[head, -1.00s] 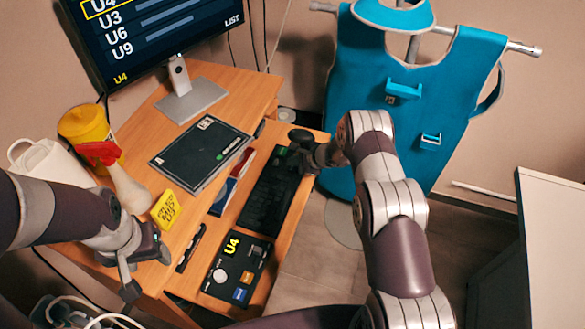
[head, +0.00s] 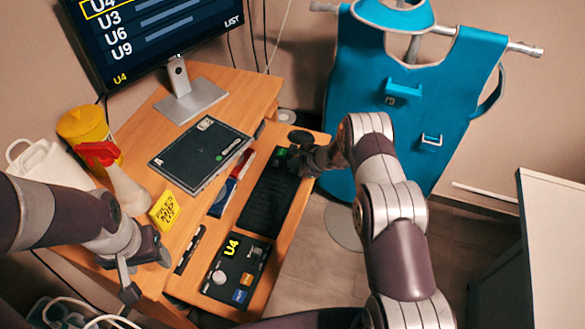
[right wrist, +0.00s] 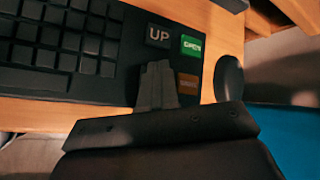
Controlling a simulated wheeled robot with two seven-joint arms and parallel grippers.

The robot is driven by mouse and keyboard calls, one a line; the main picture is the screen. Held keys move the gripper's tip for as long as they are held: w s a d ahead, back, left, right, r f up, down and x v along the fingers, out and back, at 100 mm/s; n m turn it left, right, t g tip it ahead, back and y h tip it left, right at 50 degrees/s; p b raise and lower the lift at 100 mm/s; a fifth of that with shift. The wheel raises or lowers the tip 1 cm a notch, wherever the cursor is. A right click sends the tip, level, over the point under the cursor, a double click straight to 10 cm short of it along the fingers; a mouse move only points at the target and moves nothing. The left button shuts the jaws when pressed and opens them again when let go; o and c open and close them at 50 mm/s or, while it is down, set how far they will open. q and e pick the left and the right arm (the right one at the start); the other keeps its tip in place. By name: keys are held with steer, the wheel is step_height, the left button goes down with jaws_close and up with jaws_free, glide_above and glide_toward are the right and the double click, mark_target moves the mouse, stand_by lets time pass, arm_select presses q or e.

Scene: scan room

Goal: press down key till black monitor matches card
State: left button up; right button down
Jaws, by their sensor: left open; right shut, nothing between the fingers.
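The black monitor (head: 165,35) at top left lists U4, U3, U6 and U9. A yellow frame surrounds the top row, U4, and a yellow U4 stands at the lower left. A yellow "U4" label (head: 232,247) sits on the black control panel (head: 238,270); I cannot tell whether this is the card. My right gripper (right wrist: 158,75) is shut and empty over the right end of the keyboard (right wrist: 60,50), below the UP key (right wrist: 158,36). The down key is not visible, perhaps under the fingers. My left gripper (head: 148,272) is open beside the desk's left part.
A green key (right wrist: 191,45) and an orange key (right wrist: 189,84) lie beside the fingers. A blue apron (head: 410,100) hangs behind my right arm.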

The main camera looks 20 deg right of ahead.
mark_target(295, 170)
steer(key=shift+f, duration=0.1)
stand_by(0.5)
steer(key=shift+r, duration=0.85)
steer(key=shift+r+p, duration=1.55)
steer(key=shift+r, duration=0.95)
steer(key=shift+f, duration=0.1)
